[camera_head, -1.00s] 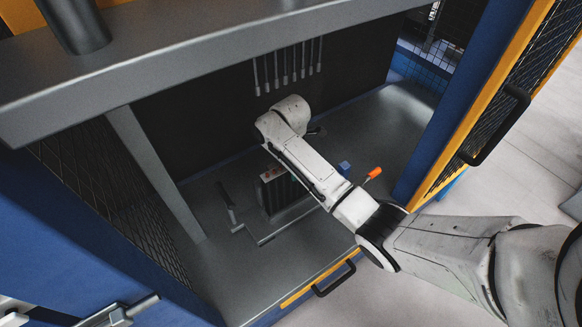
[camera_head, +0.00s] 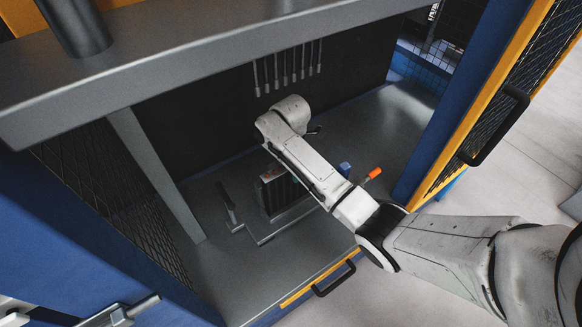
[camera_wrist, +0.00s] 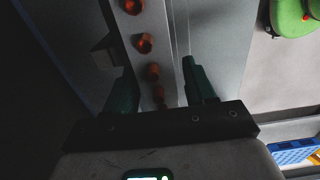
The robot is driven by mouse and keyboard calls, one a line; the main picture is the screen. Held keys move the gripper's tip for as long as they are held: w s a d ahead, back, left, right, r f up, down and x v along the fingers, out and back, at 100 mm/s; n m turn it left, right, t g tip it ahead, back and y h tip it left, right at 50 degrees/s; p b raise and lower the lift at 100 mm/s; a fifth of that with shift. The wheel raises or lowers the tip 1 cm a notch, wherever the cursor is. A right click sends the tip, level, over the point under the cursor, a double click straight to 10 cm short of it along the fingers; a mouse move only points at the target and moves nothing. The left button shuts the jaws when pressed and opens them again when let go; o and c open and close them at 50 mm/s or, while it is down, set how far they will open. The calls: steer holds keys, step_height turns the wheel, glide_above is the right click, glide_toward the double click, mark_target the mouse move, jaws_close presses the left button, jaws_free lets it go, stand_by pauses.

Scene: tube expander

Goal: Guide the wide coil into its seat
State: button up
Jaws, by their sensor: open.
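The wide coil (camera_head: 274,190) is a dark finned block with a pale end plate. It stands on the machine's grey floor, partly hidden by my arm in the head view. A flat metal frame (camera_head: 263,238) lies around its foot; whether the coil is fully inside it I cannot tell. In the wrist view the coil's pale end plate (camera_wrist: 172,48), with several copper tube ends, runs between the two dark green fingers of my gripper (camera_wrist: 160,80). The fingers are apart, one on each side; contact is not clear. My gripper is hidden in the head view.
Several thin rods (camera_head: 287,66) hang at the back wall. An orange-tipped handle (camera_head: 372,174) and a blue block (camera_head: 345,168) are right of my arm. A grey post (camera_head: 155,172) stands left. The open yellow-edged door (camera_head: 480,110) is at right.

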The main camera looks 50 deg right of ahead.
steer(key=shift+r+p, duration=0.8)
steer(key=shift+r, duration=0.05)
steer(key=shift+r, duration=0.8)
steer(key=o, duration=0.5)
steer(key=shift+o, duration=0.2)
steer(key=shift+f, duration=0.1)
steer(key=shift+o, duration=0.4)
steer(key=shift+o, duration=1.1)
